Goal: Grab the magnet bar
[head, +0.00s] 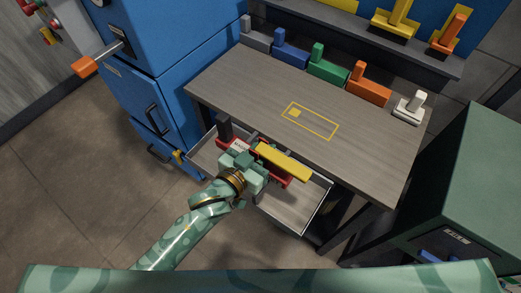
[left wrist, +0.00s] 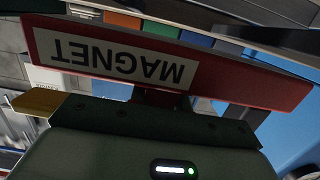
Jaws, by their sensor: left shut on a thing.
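The magnet bar is a long red bar (head: 284,180) with a white label. In the left wrist view the bar (left wrist: 250,85) spans the picture close up, its label reading MAGNET upside down. My left gripper (head: 250,163) is shut on the magnet bar at the open drawer (head: 297,212) under the bench. The gripper hides the middle of the bar in the head view. Whether the magnet bar still touches the drawer is unclear. My right gripper is out of view.
The bench top (head: 350,150) overhangs the drawer, with a yellow outline (head: 311,121) on it. Several coloured blocks, including an orange one (head: 368,90), line its back edge. A blue cabinet (head: 165,85) stands left and a dark green cabinet (head: 470,180) right.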

